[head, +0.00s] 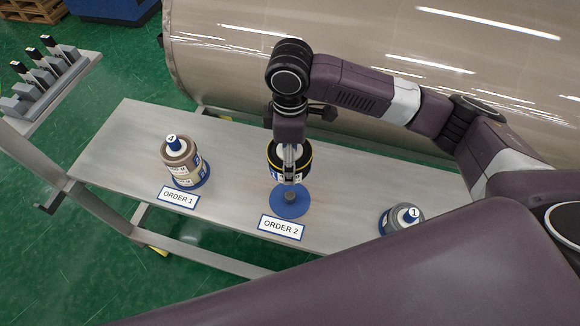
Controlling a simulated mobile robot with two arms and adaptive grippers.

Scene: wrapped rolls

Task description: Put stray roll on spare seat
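A dark roll with yellow bands (304,157) shows behind and around the fingers of my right gripper (290,178). The fingers point down and overlap the roll. I cannot tell whether they are closed on it, or whether the roll hangs above the bench or rests on it. A blue round seat (291,212) with a grey peg at its middle lies just in front, by the ORDER 2 label (282,227). The peg is bare. My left gripper is not in view.
A brown-and-white stack of rolls (181,165) with tag 4 stands on a blue seat by the ORDER 1 label (178,197). A grey roll (402,221) with tag 1 is at the bench's right. A large wrapped roll (370,60) lies behind the bench (120,150).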

